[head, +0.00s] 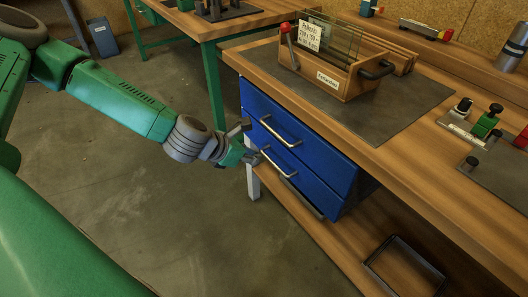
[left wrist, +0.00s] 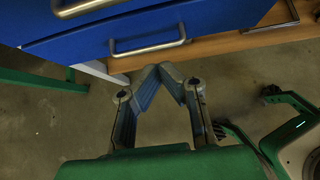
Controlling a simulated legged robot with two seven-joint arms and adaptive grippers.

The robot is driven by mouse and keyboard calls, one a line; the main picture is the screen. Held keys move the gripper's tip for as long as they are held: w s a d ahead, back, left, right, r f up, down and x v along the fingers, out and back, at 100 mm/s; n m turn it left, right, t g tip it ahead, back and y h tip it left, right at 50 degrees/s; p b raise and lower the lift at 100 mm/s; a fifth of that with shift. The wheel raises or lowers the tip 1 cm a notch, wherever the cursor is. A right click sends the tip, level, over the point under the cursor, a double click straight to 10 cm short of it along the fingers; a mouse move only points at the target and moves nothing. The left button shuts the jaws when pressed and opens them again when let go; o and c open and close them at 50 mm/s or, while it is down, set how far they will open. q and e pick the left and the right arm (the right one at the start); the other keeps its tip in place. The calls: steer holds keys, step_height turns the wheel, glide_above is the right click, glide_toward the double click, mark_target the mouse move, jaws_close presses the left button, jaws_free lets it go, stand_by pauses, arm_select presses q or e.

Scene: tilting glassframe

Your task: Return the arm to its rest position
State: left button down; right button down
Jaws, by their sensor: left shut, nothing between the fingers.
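My left arm (head: 120,98) reaches in from the left in the head view. Its gripper (head: 251,142) is beside the front of the blue drawer unit (head: 325,175), near the drawer handles. In the left wrist view the gripper (left wrist: 171,72) has its fingertips together with nothing between them. It is just below a drawer handle (left wrist: 148,47), with the concrete floor beyond. The wooden glass-frame box (head: 335,72), with glass panes and a red-knobbed lever, stands on the dark mat above. My right gripper is not identifiable in either view.
The wooden workbench (head: 440,135) fills the right side, with clamps (head: 486,122) and a metal cylinder (head: 513,48) on top. A lower shelf holds an open metal frame (head: 405,262). A second bench (head: 180,22) stands behind. The floor (head: 120,185) under the arm is clear.

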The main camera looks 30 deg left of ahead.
arm_select(q)
steer(key=shift+s+a, duration=0.15)
steer(key=shift+s, duration=0.05)
steer(key=s+d+f+m+g, duration=0.2)
steer(key=s+d+f+m, duration=0.2)
steer(key=s+m, duration=0.25)
steer(key=s+d+f+m+g, duration=0.3)
steer(key=s+d+f+m, duration=0.15)
steer(key=s+m, duration=0.2)
steer(key=s+a+f+m+g+y, duration=0.1)
steer(key=s+a+f+m+y, duration=0.1)
steer(key=s+m, duration=0.4)
steer(key=s+a+f+m+g+y, duration=0.1)
steer(key=s+a+m, duration=0.4)
steer(key=m, duration=0.8)
steer(key=shift+s+f+g+y, duration=0.4)
steer(key=shift+s+g, duration=0.1)
steer(key=shift+s, duration=0.4)
steer(key=shift+d, duration=0.1)
